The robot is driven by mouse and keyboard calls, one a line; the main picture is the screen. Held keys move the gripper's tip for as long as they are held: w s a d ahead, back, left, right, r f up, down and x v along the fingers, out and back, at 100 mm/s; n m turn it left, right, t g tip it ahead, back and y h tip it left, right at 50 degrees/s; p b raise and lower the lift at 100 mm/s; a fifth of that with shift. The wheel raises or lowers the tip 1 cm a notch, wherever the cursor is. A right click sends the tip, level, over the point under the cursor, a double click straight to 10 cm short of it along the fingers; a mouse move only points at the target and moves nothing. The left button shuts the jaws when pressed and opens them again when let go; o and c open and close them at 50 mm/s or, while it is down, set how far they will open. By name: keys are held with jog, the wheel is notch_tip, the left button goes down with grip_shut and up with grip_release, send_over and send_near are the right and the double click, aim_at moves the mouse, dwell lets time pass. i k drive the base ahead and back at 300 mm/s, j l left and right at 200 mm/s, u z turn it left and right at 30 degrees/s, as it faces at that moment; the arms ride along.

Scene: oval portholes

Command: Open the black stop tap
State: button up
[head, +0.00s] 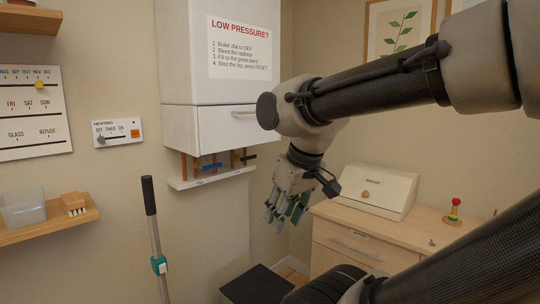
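The black stop tap (246,157) is a small dark lever on a pipe under the white boiler. It looks roughly level, sticking out to the right of a blue lever (211,166). My gripper (285,216) hangs below my wrist, to the right of and lower than the tap, clear of it. Its teal-padded fingers point down and look spread, with nothing between them. The tap's pipe is small in view, so its exact setting is hard to tell.
A white shelf strip (212,178) runs under the pipes. The boiler's drawer-like panel (225,128) is above them. A grey pole (155,235) stands at front left. A wooden cabinet (350,232) with a cream box (376,188) stands at right. A black box-like thing (256,285) is below.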

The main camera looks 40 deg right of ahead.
aim_at(253, 156)
jog(key=i+l+z, duration=0.35)
jog(key=i, duration=0.2)
jog(key=i+z, duration=0.35)
jog(key=i, duration=0.15)
